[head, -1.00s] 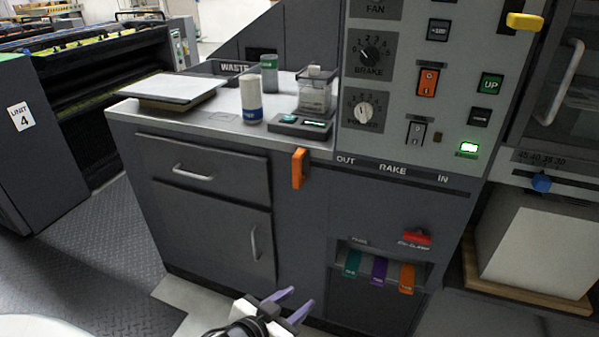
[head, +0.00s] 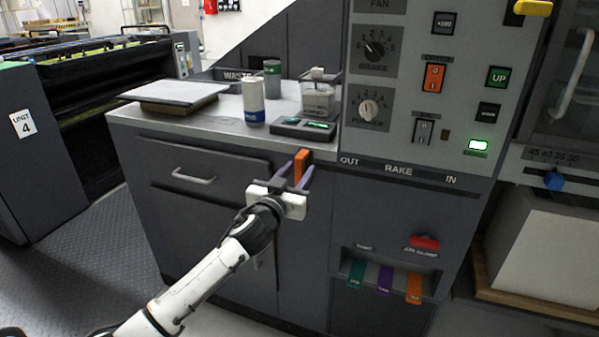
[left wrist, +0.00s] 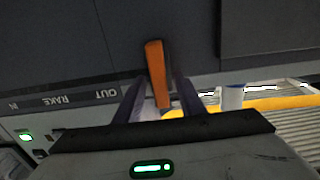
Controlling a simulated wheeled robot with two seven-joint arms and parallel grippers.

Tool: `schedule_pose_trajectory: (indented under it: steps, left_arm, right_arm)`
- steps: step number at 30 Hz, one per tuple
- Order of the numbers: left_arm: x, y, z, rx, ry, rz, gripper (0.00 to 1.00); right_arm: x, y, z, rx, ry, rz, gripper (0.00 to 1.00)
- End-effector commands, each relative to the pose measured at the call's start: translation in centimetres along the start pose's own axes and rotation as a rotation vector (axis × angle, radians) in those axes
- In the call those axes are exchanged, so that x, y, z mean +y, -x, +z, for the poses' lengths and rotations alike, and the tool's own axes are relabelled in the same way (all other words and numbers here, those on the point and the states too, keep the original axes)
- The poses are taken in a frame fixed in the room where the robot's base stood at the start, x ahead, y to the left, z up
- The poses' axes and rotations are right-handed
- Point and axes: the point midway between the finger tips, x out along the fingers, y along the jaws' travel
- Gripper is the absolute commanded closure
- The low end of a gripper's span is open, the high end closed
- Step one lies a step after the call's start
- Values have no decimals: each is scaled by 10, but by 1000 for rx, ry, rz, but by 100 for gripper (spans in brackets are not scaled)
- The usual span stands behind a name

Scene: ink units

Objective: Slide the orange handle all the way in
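The orange handle (head: 301,166) stands upright at the left, OUT end of the rake slot (head: 400,171) on the cabinet front. The slot runs right to the IN label. My left gripper (head: 295,172) is at the handle, with one purple finger on each side of it. In the left wrist view the orange handle (left wrist: 156,72) lies between the two fingers (left wrist: 157,98), with a visible gap at least on the left side. The fingers look open. My right gripper is not in view.
Above the slot is a control panel (head: 400,142) with knobs and switches. A worktop (head: 225,118) at the left holds a can (head: 253,102), a jar and a stack of sheets. The cabinet front right of the handle is clear.

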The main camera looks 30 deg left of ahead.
Motion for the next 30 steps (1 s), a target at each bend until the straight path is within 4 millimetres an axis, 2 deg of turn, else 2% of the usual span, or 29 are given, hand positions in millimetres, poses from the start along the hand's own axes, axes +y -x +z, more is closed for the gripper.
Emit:
schedule_pose_trajectory:
  steps: [4,12,18,30]
  left_arm:
    - [0,-8,0,0,-1,0,64]
    - [0,-9,0,-1,-1,0,66]
    - [0,-9,0,-1,-1,0,100]
    - [-1,-11,2,-1,3,-20,100]
  right_arm:
    - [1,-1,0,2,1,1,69]
    - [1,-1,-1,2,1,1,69]
    - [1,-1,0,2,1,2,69]
    - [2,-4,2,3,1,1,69]
